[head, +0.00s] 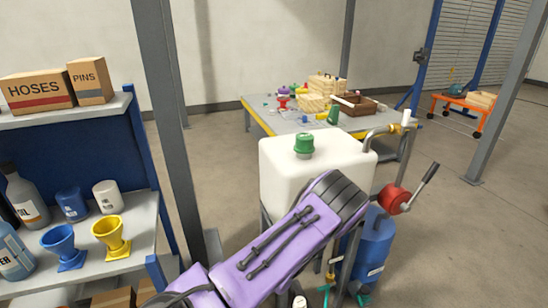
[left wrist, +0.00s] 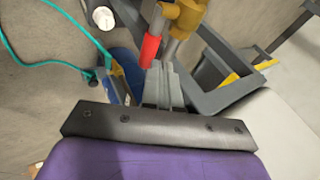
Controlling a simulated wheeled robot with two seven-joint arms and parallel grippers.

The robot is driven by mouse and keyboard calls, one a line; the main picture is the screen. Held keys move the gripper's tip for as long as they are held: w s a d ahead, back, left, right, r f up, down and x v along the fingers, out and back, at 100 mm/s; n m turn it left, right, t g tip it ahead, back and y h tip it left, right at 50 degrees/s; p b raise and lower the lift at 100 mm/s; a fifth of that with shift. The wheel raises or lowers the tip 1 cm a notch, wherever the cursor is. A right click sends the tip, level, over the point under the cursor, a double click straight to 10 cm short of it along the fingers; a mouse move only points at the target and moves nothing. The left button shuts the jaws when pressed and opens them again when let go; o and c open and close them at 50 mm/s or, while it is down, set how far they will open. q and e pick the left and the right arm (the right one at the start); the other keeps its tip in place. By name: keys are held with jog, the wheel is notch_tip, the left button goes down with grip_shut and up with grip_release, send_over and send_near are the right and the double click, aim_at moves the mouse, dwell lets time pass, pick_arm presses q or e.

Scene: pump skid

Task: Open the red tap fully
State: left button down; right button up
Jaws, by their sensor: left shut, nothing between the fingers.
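The red tap handle (left wrist: 150,50) shows in the left wrist view as a short red lever beside a brass valve body (left wrist: 186,18). My left gripper (left wrist: 161,68) is shut and empty, with its fingertips close to the lower end of the red handle. I cannot tell whether they touch it. In the head view my purple left forearm crosses in front of the white tank (head: 285,180), and the left gripper and the red handle are hidden behind it. My right gripper is in neither view.
A red hand pump (head: 392,198) with a crank and a blue drum (head: 376,240) stand right of the tank. A grey frame (left wrist: 225,95) lies close right of my fingers. A shelf (head: 140,215) stands left, a workbench (head: 270,124) behind.

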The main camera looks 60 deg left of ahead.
pick_arm(q)
jog(key=w+d+p+v, duration=0.1)
jog(key=w+p+v, duration=0.1)
jog(key=v, duration=1.1)
jog(key=shift+w+r+p, duration=0.2)
jog(key=shift+r+p, duration=0.4)
jog(key=shift+p, duration=0.25)
